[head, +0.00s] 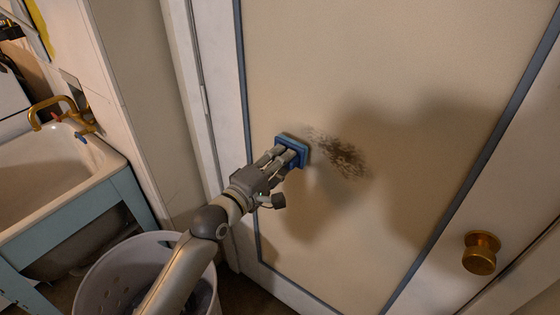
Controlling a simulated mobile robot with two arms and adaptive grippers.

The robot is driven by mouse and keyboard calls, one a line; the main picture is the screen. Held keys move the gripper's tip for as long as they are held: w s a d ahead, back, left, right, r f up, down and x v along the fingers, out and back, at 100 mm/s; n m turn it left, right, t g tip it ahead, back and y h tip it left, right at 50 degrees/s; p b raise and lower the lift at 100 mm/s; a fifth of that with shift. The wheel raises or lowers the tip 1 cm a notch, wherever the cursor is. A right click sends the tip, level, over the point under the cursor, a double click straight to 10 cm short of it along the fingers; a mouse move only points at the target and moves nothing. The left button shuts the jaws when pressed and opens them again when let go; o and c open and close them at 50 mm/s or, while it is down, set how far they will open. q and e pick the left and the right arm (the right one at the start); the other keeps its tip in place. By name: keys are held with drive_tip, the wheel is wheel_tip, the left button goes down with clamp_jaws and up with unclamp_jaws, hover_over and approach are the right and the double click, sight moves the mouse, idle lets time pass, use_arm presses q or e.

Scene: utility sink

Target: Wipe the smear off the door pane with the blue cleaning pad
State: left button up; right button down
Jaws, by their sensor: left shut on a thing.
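The door pane (390,60) is a beige panel with a blue-grey border. A dark brown speckled smear (341,154) is on it, near the middle of the view. My left gripper (285,158) is shut on the blue cleaning pad (293,142). The pad is at the left end of the smear, close to the pane; I cannot tell whether it touches. The gripper's fingers cover part of the pad. My right gripper is not in view.
A brass door knob (481,252) sticks out at the lower right. A white sink (50,165) with a brass tap (55,108) stands at the left. A light perforated basket (110,270) is on the floor below my left arm. Shadows fall across the pane.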

use_arm(q)
drive_tip(key=shift+x, duration=0.85)
drive_tip(key=shift+d, duration=0.1)
